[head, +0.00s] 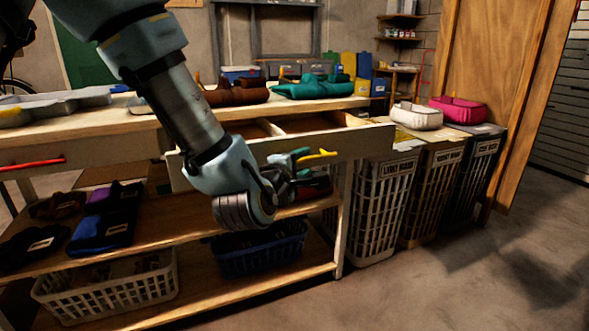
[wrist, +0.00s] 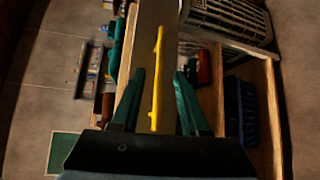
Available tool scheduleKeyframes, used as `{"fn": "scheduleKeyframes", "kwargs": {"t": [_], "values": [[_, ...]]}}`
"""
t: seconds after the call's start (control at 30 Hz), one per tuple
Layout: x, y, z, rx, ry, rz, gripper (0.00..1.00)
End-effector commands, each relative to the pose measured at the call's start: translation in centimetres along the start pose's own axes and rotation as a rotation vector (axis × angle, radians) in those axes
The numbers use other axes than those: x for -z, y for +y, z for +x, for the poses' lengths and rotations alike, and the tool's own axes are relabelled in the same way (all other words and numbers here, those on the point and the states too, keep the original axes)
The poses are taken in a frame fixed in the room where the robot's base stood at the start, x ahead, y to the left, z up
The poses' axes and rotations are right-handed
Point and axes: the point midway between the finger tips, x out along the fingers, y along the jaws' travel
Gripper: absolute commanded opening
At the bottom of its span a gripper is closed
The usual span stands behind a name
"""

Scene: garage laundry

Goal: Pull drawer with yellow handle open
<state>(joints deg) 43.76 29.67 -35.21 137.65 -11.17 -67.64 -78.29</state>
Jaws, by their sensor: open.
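The drawer (head: 360,142) stands out from the workbench, with its open top and inner compartments showing. Its yellow handle (head: 318,155) is a bar on the drawer front. My gripper (head: 298,163) is in front of the drawer front, close to the handle, and my arm hides part of the front. In the wrist view, my gripper (wrist: 159,76) is open, with one finger on each side of the yellow handle (wrist: 157,85). The handle runs lengthwise between the fingers. A gap shows on both sides, and I cannot tell whether the handle touches anything.
A drawer with a red handle (head: 32,163) is at the left. Folded clothes (head: 103,231) and a white basket (head: 105,292) are on the shelves below, with a blue basket (head: 258,250). Laundry hampers (head: 380,205) stand to the right. The floor (head: 440,285) in front is clear.

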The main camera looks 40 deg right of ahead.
Motion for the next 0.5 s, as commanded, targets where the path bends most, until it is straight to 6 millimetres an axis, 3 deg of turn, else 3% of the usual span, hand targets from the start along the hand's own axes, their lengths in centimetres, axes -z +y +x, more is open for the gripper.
{"fn": "scheduleKeyframes", "kwargs": {"t": [0.17, 0.5], "values": [[0.0, 0.0, -4.4, 0.000, 0.000, 0.003, 0.45], [0.2, -0.1, -5.1, -0.009, -0.005, -0.002, 0.45]]}}
